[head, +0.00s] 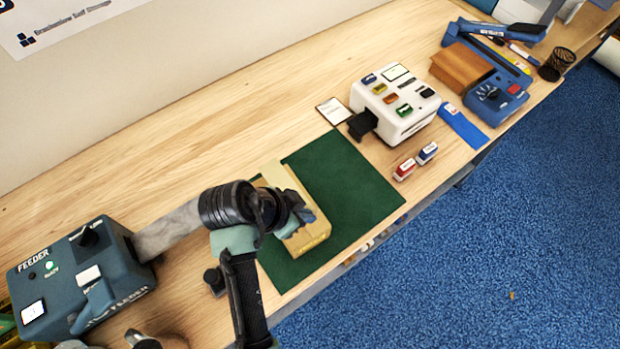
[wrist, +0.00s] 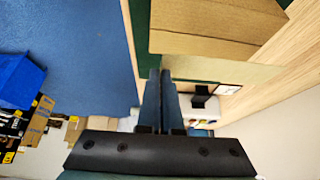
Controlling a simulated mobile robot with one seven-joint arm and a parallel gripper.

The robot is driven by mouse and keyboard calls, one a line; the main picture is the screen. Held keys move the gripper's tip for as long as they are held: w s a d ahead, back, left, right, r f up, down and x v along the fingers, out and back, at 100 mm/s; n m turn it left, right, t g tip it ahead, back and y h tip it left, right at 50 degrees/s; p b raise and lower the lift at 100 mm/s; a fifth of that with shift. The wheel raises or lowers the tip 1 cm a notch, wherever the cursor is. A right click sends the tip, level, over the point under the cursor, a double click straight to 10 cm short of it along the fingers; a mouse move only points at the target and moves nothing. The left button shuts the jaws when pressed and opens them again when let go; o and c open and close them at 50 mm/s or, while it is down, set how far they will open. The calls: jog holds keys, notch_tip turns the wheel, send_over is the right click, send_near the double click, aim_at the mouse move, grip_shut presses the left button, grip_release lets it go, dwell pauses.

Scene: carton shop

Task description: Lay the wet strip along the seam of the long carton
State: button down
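The long carton (head: 313,237) is tan and lies on the green mat (head: 345,185), in the middle of the bench. It fills the top of the wrist view (wrist: 205,22). My gripper (head: 296,218) is over the near end of the carton, and its fingers hide part of it. In the wrist view my two fingers (wrist: 162,72) are close together, with the end of a thin, pale tan strip (wrist: 225,69) between their tips. The strip stretches away to the right along the carton. I cannot tell whether it touches the carton's top.
A dark teal feeder (head: 85,270) stands at the left, with a grey mottled band (head: 168,230) between it and my arm. A white machine (head: 400,110), two small stamps (head: 416,160) and a blue device (head: 495,97) stand to the right. The mat's right side is clear.

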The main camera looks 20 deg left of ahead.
jog(key=shift+w+a+r, duration=0.15)
jog(key=shift+w+a, duration=0.05)
jog(key=shift+s+f+b, duration=0.35)
jog(key=shift+f+b, duration=0.55)
jog(key=shift+b, duration=0.1)
jog(key=shift+w+f+b, duration=0.1)
jog(key=shift+f+b, duration=1.7)
jog(key=shift+f, duration=0.45)
jog(key=shift+a+f, duration=0.1)
jog(key=c, duration=1)
grip_release()
